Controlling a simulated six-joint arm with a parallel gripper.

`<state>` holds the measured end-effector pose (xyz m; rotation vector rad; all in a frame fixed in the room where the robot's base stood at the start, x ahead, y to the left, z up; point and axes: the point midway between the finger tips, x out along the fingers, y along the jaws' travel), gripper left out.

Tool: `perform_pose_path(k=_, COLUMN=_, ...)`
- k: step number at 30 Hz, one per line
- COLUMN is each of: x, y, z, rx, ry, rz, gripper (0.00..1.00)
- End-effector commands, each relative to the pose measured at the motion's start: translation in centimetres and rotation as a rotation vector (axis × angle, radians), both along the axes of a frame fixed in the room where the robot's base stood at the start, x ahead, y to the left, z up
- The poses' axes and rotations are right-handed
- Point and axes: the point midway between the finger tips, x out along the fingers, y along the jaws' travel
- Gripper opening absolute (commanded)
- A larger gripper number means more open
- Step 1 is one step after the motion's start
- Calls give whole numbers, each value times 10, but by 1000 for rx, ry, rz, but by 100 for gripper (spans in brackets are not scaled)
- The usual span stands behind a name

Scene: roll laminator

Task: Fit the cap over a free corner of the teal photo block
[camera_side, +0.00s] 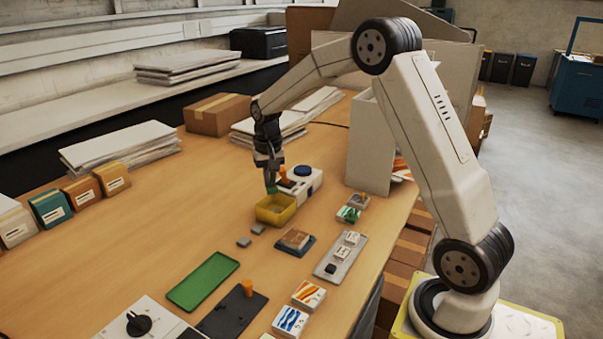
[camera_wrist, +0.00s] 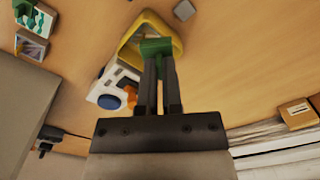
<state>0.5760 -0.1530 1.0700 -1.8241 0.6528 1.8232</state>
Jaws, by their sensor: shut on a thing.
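My gripper (camera_wrist: 158,62) points down, shut on a small green piece, likely the cap (camera_wrist: 156,46). In the side view my gripper (camera_side: 270,180) holds it above the yellow tray (camera_side: 268,217). In the wrist view it overlaps the tray's near edge (camera_wrist: 128,58); I cannot tell whether they touch. The teal photo block (camera_side: 348,214), white with a teal-green print, lies right of the tray, apart from my gripper. It also shows in the wrist view's upper left corner (camera_wrist: 37,22). Dark green shows at its corner; which corners are free is too small to tell.
A white device with a blue knob (camera_side: 302,171) stands just behind the tray.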

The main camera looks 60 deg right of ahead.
Motion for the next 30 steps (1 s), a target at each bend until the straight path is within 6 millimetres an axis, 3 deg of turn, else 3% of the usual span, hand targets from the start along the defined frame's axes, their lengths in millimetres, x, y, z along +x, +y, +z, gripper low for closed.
perform_pose_path(k=30, x=-49, y=-81, z=0, rx=0, ry=0, rz=925, gripper=0)
